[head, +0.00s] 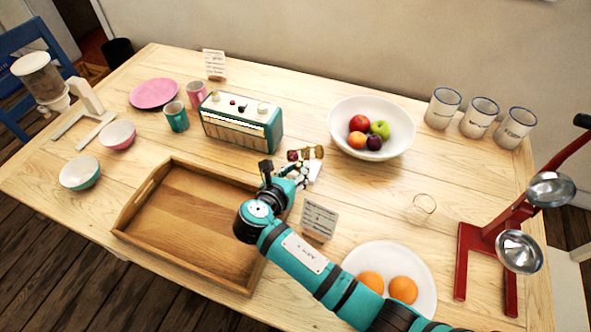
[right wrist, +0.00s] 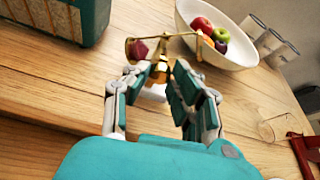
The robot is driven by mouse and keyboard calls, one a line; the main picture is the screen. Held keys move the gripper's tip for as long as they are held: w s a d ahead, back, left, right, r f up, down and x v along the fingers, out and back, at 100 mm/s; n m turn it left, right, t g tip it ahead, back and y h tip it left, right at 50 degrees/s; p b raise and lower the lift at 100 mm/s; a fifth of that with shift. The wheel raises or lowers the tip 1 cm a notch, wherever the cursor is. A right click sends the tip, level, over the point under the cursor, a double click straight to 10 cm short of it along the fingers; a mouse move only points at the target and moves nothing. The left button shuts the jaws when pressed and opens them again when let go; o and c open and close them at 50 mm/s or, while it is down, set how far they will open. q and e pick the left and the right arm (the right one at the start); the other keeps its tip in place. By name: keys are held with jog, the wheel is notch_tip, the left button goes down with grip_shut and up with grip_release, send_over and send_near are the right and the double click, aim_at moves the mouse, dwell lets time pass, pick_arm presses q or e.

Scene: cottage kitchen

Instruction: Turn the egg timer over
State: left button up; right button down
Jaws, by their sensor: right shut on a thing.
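The egg timer (head: 318,152) is a small brass piece with a dark red part at its left end, near the middle of the table. In the right wrist view the egg timer (right wrist: 167,40) shows a brass bar lying roughly level, with the red part on the left and a brass piece between my fingers. My right gripper (head: 301,173) reaches it from the front and is shut on it; the fingertips (right wrist: 172,74) hide part of what they hold. A pale base shows just behind the fingers. My left gripper is not in view.
A teal radio-like box (head: 241,128) stands left of the timer, and a white fruit bowl (head: 398,122) stands behind right. A wooden tray (head: 143,205) and a small card (head: 319,220) are close to my right arm. Bare table lies right of the timer.

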jog(key=m+p, duration=0.1)
jog(key=y+p, duration=0.1)
jog(key=shift+d+r+m+p, duration=0.2)
jog(key=shift+r+m+p, duration=0.05)
jog(key=shift+m+p, duration=0.15)
jog(key=shift+f+m+t+y, duration=0.2)
jog(key=shift+m+t+y, duration=0.15)
jog(key=shift+m, duration=0.25)
jog(key=c, duration=1.1)
grip_release()
jog(key=shift+r, duration=0.15)
notch_tip(320, 180, up, 10)
jog(key=shift+f, duration=0.2)
jog(key=shift+w+r, duration=0.1)
